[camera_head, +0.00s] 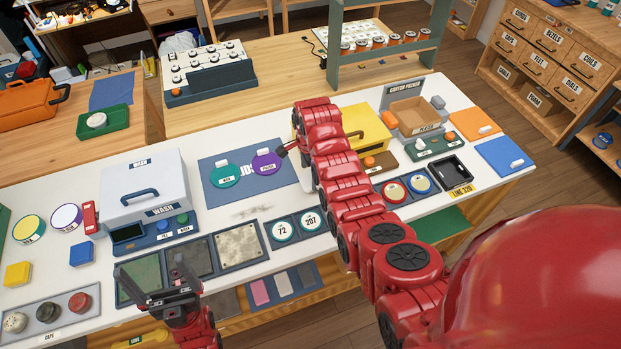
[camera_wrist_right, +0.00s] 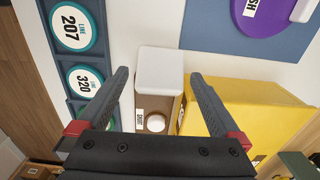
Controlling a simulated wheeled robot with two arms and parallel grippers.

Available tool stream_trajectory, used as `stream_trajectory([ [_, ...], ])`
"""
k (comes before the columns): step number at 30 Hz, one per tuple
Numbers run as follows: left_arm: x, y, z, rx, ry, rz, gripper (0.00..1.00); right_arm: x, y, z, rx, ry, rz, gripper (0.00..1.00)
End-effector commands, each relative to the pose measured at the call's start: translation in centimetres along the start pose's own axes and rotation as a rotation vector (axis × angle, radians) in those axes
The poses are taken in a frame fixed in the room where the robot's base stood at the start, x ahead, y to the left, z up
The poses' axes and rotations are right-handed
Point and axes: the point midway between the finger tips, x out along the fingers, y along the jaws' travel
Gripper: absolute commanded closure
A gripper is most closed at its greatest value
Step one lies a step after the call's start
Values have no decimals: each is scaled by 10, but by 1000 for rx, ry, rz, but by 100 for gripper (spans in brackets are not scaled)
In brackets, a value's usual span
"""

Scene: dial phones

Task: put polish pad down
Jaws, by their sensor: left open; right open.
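The purple round polish pad (camera_head: 267,163) lies flat on the blue pad mat (camera_head: 222,199), beside a green round pad (camera_head: 225,174). The polish pad also shows at the upper right of the right wrist view (camera_wrist_right: 262,14), away from the fingers. My right gripper (camera_wrist_right: 160,100) is open, with a pale block (camera_wrist_right: 160,68) in view between its fingers; I cannot tell whether they touch it. In the head view my right arm hides most of that gripper. My left gripper (camera_head: 165,285) is open and empty over the dark panels at the table's front.
A yellow box (camera_head: 366,130) stands behind my right arm. A grey wash station (camera_head: 147,185) stands left of the mat. Round numbered dials (camera_head: 283,231) lie in front of the mat. A carton station (camera_head: 418,115) and blue and orange plates (camera_head: 507,156) are farther right.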

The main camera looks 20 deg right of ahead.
Motion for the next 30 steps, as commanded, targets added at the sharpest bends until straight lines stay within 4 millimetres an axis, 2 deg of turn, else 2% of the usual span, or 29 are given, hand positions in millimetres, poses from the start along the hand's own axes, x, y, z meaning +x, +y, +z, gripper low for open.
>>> stream_trajectory([
  [6,8,0,-1,0,0,0,0,20,1,0,0,0,3,0],
  [13,7,0,-1,0,0,0,0,22,0,0,0,0,-1,0],
  [27,7,0,-1,0,0,0,0,22,0,0,0,0,-1,85],
  [28,7,0,-1,0,0,0,0,22,0,0,0,0,-1,88],
  [30,7,0,-1,0,0,0,0,22,0,0,0,0,-1,88],
])
